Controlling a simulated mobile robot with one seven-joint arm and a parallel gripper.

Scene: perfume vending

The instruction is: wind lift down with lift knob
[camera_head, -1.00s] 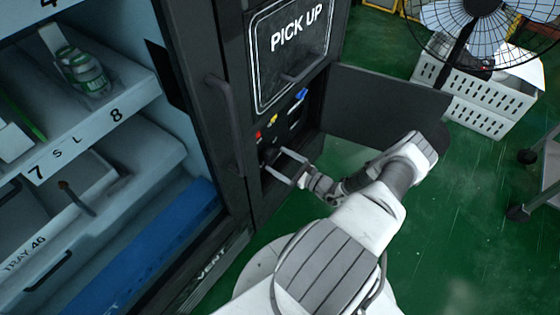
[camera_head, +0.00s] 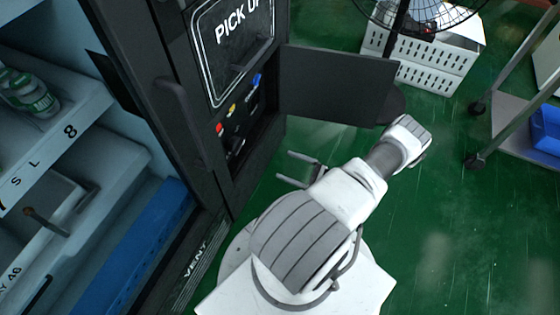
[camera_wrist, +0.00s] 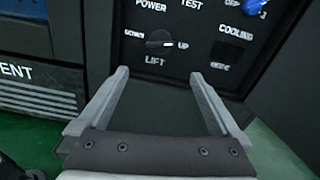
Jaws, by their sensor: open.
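The lift knob (camera_wrist: 157,38) is a small dark round knob on the black control panel (camera_wrist: 205,78), above the word LIFT. UP is printed to its right, and a smaller word at its left is hard to read. A pale mark shows on the knob's right side. In the head view the knob (camera_head: 236,144) is a dark shape low on the panel. My gripper (camera_head: 284,166) is open and empty, to the right of the panel and apart from it. In the wrist view its fingers (camera_wrist: 159,73) point at the panel, one to each side below the knob.
The open dark panel door (camera_head: 338,84) stands out to the right of the controls, above my arm. A blue knob (camera_wrist: 256,8) is at the upper right of the panel. Shelves with green cans (camera_head: 32,92) are at left. Green floor (camera_head: 440,210) is clear at right.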

